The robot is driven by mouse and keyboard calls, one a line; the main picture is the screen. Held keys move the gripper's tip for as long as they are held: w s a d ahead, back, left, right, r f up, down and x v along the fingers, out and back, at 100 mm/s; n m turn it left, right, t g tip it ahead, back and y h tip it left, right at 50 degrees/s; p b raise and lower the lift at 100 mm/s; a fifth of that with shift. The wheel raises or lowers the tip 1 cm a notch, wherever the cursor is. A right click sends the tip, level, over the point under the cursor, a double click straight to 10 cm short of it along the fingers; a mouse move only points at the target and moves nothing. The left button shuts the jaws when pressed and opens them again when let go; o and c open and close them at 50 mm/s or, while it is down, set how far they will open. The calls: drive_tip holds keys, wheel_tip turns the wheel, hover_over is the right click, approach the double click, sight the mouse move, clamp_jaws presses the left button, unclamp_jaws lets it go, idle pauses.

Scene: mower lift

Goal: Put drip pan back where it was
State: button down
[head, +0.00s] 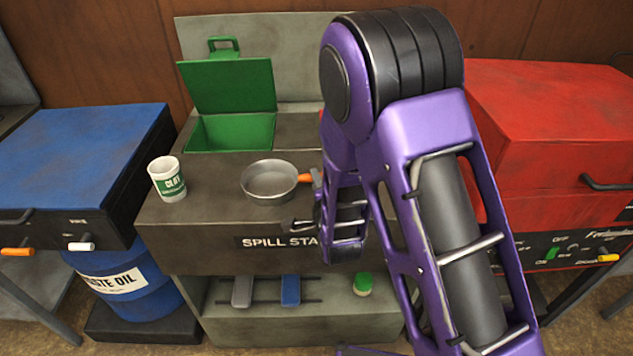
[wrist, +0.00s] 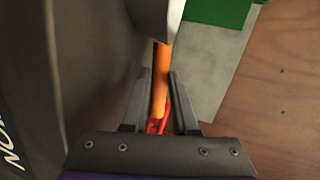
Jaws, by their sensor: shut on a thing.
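The drip pan is a round grey pan (head: 270,180) with an orange handle pointing right. In the head view it is over the top of the dark spill station (head: 190,240), left of my arm. I cannot tell whether its base touches the top. My gripper (head: 314,182) is shut on the orange handle, its tips partly hidden by my arm. In the wrist view, my gripper (wrist: 159,76) has the orange handle (wrist: 160,85) between its fingers, and a small part of the pan (wrist: 157,18) shows beyond.
A white and green clay cup (head: 168,180) stands left of the pan. An open green bin (head: 230,132) is behind it. A lower shelf holds a grey tool (head: 242,291), a blue tool (head: 290,290) and a green-lidded jar (head: 363,284). A blue drum (head: 125,285) stands left.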

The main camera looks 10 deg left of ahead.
drive_tip(key=c, duration=1)
unclamp_jaws()
drive_tip(key=shift+r+p, duration=0.3)
drive_tip(key=shift+p, duration=0.2)
drive_tip(key=shift+p+v, duration=4.65)
drive_tip(key=shift+v, duration=1.25)
drive_tip(key=shift+s+f, duration=0.1)
drive_tip(key=shift+f, duration=0.05)
